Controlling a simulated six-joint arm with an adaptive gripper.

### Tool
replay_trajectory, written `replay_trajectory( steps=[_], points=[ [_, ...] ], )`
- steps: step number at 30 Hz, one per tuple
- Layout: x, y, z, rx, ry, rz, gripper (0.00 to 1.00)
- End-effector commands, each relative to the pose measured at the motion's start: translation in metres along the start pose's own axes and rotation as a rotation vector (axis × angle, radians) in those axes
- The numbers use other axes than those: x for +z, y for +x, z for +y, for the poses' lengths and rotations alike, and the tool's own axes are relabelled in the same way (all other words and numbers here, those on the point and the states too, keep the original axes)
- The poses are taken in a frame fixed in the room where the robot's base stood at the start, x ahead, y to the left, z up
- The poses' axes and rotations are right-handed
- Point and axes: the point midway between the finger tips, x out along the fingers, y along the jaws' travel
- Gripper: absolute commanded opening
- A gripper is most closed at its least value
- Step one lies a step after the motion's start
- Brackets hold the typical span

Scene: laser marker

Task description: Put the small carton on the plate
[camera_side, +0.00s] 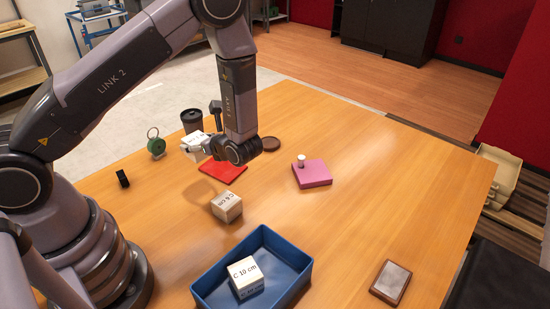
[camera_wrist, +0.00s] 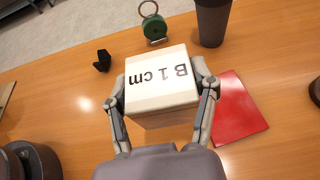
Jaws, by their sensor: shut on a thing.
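My gripper (camera_wrist: 160,92) is shut on a pale carton (camera_wrist: 158,72) marked "B 1 cm", with one finger on each side of it. In the side view the carton (camera_side: 193,148) is partly hidden by my gripper (camera_side: 208,146). I cannot tell how far it is above the table. A flat red square plate (camera_side: 222,171) lies just right of the carton; it also shows in the wrist view (camera_wrist: 239,112). Another carton (camera_side: 227,206) sits on the table in front of the red plate. A carton marked "C 10 cm" (camera_side: 244,276) is in the blue tray (camera_side: 292,287).
A dark cup (camera_side: 191,121), a green ringed object (camera_side: 156,146) and a small black object (camera_side: 122,179) stand near the carton. A brown disc (camera_side: 271,144), a pink slab (camera_side: 313,176) with a small peg and a grey-topped pad (camera_side: 391,281) lie rightward. The table's right side is mostly clear.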

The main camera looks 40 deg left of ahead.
Motion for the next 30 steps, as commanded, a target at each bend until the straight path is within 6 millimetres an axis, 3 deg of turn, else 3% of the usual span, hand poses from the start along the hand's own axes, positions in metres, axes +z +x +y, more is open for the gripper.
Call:
replay_trajectory(
  steps=[4, 12, 17, 24, 30],
  points=[
    [-0.013, 0.018, -0.038, 0.001, -0.004, 0.000, 0.21],
    [-0.051, 0.043, -0.072, 0.000, 0.001, -0.001, 0.21],
    [-0.060, 0.049, -0.080, 0.000, 0.002, -0.001, 0.21],
    [-0.088, 0.061, -0.082, -0.001, 0.003, -0.001, 0.21],
    [-0.089, 0.061, -0.082, -0.001, 0.001, 0.000, 0.21]
  ],
)
